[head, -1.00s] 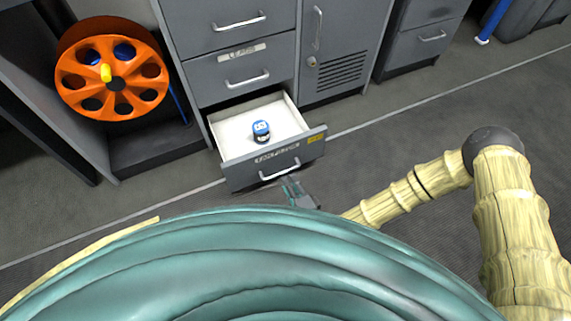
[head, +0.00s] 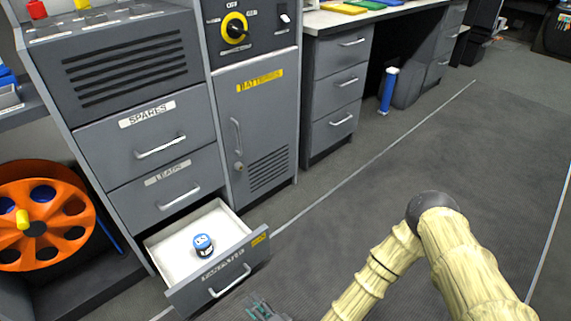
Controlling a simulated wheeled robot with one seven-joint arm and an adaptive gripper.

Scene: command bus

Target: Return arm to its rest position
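My arm (head: 448,255), tan and ridged with a dark grey joint, is at the lower right in the head view. My gripper (head: 262,310) shows only in part at the bottom edge, just in front of the open drawer and apart from its handle. Its fingertips are too small and cut off to tell whether they are open or shut. The open bottom drawer (head: 165,247) holds a small blue-topped can (head: 203,245) standing upright on its white floor.
The SPARES drawer (head: 150,135) and LEADS drawer (head: 170,190) are closed. The batteries cabinet (head: 262,120) is closed. An orange reel (head: 45,225) is at the left. A blue cylinder (head: 388,92) stands by the desk. The grey floor (head: 470,150) at the right is clear.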

